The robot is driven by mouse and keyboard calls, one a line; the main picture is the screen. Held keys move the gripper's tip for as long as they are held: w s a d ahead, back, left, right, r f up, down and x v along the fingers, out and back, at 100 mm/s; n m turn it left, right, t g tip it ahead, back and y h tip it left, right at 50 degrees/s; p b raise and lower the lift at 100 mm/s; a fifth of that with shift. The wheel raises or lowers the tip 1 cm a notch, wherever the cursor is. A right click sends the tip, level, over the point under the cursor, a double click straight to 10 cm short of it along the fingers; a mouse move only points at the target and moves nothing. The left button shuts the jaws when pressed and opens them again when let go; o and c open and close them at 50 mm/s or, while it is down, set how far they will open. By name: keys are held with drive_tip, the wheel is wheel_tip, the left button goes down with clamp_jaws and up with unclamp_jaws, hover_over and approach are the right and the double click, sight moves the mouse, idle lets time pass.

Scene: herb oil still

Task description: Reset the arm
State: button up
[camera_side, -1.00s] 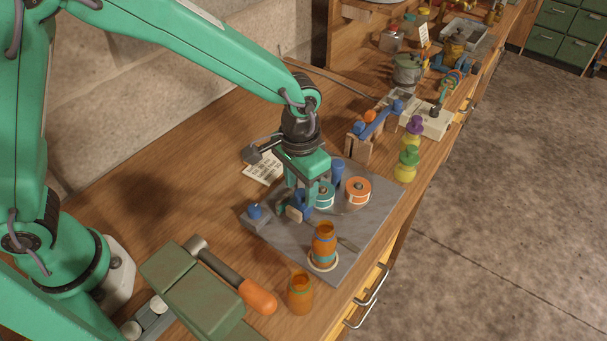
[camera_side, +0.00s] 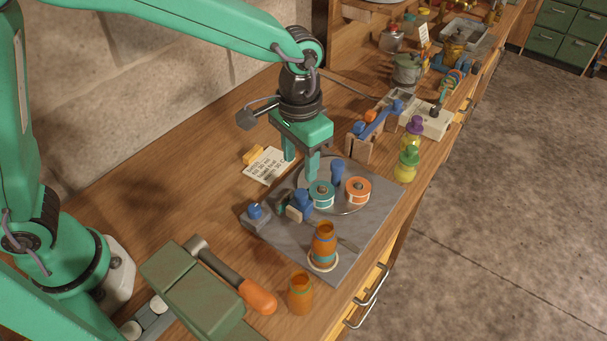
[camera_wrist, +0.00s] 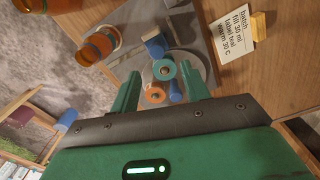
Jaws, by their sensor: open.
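My gripper (camera_side: 301,172) is the green end of the arm, pointing down above the grey board (camera_side: 352,268). Its two fingers are apart with nothing held between them. In the wrist view the fingers (camera_wrist: 160,92) frame a teal roll (camera_wrist: 164,69) and an orange roll (camera_wrist: 154,95), both lying beyond the tips. In the side view the teal roll (camera_side: 321,195) and the orange roll (camera_side: 358,190) sit on a round plate (camera_side: 345,209), with a blue post (camera_side: 337,174) by them.
An amber bottle (camera_side: 323,243) stands on the board's front; an amber jar (camera_side: 300,293) stands off it. Blue-topped fixtures (camera_side: 255,214) sit at the board's left. A note card (camera_side: 268,166) lies behind. Yellow bottles (camera_side: 405,164) and a blue-orange rack (camera_side: 370,127) stand at the right.

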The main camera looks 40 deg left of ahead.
drive_tip(key=s+a+r+n+t, duration=0.15)
drive_tip(key=s+a+r, duration=0.25)
drive_tip(key=a+r, duration=0.55)
drive_tip(key=s+a+n+t, duration=0.1)
drive_tip(key=s+a+t, duration=0.3)
drive_tip(key=s+a, duration=0.6)
drive_tip(key=shift+s+a+r, duration=0.4)
drive_tip(key=shift+a, duration=0.75)
